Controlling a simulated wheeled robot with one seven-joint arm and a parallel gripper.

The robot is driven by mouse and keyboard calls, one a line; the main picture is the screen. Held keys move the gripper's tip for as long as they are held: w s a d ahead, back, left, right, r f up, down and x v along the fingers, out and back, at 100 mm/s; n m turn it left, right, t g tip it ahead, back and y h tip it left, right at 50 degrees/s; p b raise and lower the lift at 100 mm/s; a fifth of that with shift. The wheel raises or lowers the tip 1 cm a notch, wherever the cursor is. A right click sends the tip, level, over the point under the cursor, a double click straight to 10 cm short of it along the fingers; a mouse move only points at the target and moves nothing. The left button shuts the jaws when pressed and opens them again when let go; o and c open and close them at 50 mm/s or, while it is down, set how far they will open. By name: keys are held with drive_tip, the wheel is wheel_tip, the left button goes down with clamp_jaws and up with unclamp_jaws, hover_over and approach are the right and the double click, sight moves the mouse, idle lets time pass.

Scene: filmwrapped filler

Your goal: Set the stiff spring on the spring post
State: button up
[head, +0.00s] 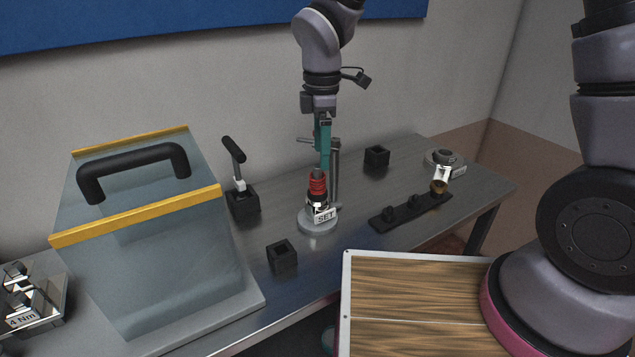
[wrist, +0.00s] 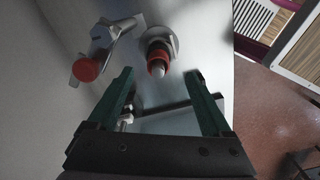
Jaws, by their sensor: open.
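A red coiled spring (head: 317,184) sits around an upright post with a pale tip, above a round grey base (head: 318,222) with a "SET" label. I cannot tell whether this red spring is the stiff one, or whether it is fully seated. In the wrist view the red spring (wrist: 157,66) shows end-on around the post's pale tip. My gripper (head: 321,168) is just above the post, pointing down. Its teal fingers (wrist: 160,78) are apart and nothing is held between them; the post tip shows near the gap.
A thin upright stand (head: 336,175) is close beside the post. A black rack (head: 410,211) with pegs and a brass-coloured piece (head: 439,187) lies right. Black square holders (head: 282,257) stand nearby. A large clear guard with a black handle (head: 135,168) fills the left.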

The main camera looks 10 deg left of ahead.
sight(320, 175)
drive_tip(key=f, duration=0.7)
drive_tip(key=shift+a+f, duration=0.1)
drive_tip(key=shift+a, duration=0.1)
clamp_jaws()
